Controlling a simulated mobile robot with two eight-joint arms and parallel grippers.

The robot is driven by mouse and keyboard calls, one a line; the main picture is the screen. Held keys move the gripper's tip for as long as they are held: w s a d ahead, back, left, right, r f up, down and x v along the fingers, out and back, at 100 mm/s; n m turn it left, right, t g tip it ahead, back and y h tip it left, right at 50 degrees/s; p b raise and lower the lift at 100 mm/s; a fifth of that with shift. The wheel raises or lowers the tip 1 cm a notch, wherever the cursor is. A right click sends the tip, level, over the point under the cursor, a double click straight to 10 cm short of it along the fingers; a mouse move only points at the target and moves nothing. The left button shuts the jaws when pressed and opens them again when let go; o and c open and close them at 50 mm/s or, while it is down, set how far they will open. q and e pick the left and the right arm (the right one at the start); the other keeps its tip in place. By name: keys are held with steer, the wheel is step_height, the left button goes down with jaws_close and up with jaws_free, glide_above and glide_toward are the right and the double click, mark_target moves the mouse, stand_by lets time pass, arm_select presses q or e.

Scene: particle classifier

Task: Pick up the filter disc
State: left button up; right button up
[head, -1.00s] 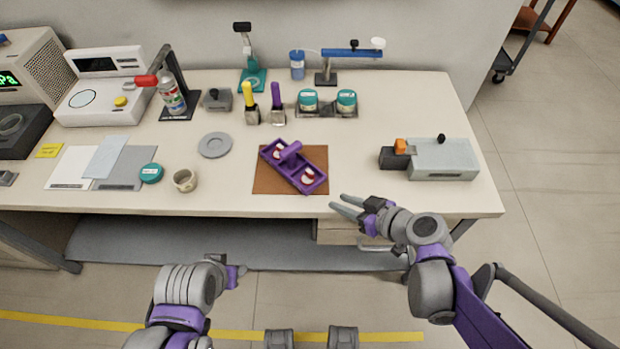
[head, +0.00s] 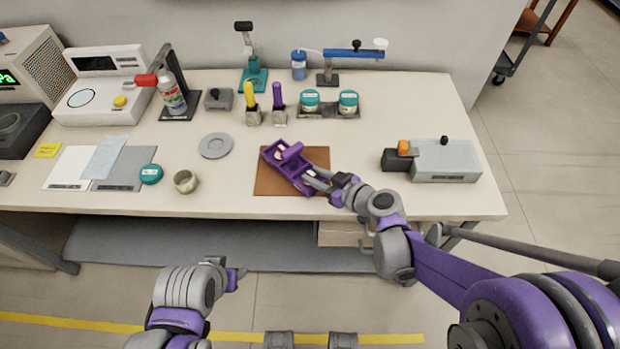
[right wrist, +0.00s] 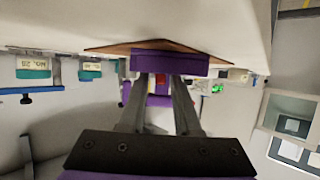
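The purple two-well holder (head: 270,157) with a raised middle grip lies at an angle on the brown mat (head: 264,183). A small white and red disc, likely a filter disc (head: 281,155), shows in its far well. The near well is mostly hidden by my right gripper (head: 313,180), whose fingers reach over that end of the holder. In the right wrist view the fingers are apart, with the purple holder (right wrist: 170,63) ahead and a red patch between them. My left gripper (head: 235,278) is low, in front of the bench; its fingers are not clear.
A grey round dish (head: 215,146) and a small metal cup (head: 186,181) stand left of the mat. A grey box device (head: 446,162) stands to the right. Teal-lidded jars (head: 348,102) and upright yellow and purple-handled tools (head: 278,103) are behind.

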steer(key=shift+w+a+f, duration=0.25)
steer(key=shift+w+a, duration=0.1)
steer(key=shift+a, duration=0.05)
jaws_close()
